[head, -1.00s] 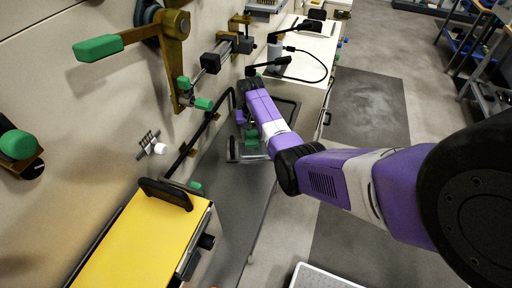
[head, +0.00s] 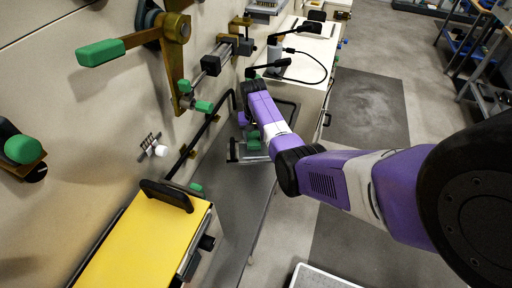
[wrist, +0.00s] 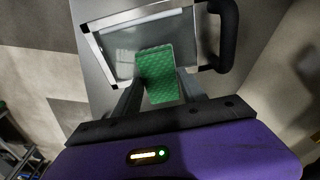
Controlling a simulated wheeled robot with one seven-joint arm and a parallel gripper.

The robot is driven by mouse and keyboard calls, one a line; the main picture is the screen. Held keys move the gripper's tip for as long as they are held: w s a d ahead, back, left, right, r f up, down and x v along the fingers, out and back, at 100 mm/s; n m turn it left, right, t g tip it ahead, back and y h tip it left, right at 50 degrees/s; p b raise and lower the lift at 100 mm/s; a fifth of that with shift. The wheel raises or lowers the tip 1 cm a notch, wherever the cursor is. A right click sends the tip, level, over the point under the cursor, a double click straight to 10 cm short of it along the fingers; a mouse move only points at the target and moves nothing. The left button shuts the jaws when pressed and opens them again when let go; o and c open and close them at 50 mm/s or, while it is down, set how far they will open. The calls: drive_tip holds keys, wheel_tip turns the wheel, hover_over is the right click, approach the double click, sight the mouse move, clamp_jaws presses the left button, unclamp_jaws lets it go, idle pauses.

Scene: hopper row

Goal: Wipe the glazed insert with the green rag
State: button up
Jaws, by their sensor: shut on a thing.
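The green rag (wrist: 165,72) is a small textured block-like pad. My gripper (wrist: 162,88) is shut on it, with dark fingers on either side. The glazed insert (wrist: 118,42) is a grey pane in a pale metal frame, ahead of my gripper in the wrist view. The rag overlaps the middle of the pane in that view; I cannot tell whether it touches the glass. In the head view the rag (head: 253,140) shows beside my purple wrist, and my arm hides much of the insert.
A black handle (wrist: 229,35) stands beside the insert's frame. In the head view, a yellow-topped box (head: 138,240) is at the lower left, and green-handled levers (head: 101,53) stick out from the wall. A black rail (head: 195,145) runs along the wall.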

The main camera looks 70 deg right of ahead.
drive_tip(key=shift+s+d+f, duration=0.1)
drive_tip(key=shift+s+d, duration=0.2)
drive_tip(key=shift+s, duration=0.3)
drive_tip(key=shift+s, duration=0.1)
drive_tip(key=shift+s+d, duration=0.4)
drive_tip(key=shift+s, duration=0.3)
drive_tip(key=shift+s+d, duration=0.35)
drive_tip(key=shift+s, duration=0.3)
drive_tip(key=shift+r, duration=0.3)
drive_tip(key=shift+r, duration=0.65)
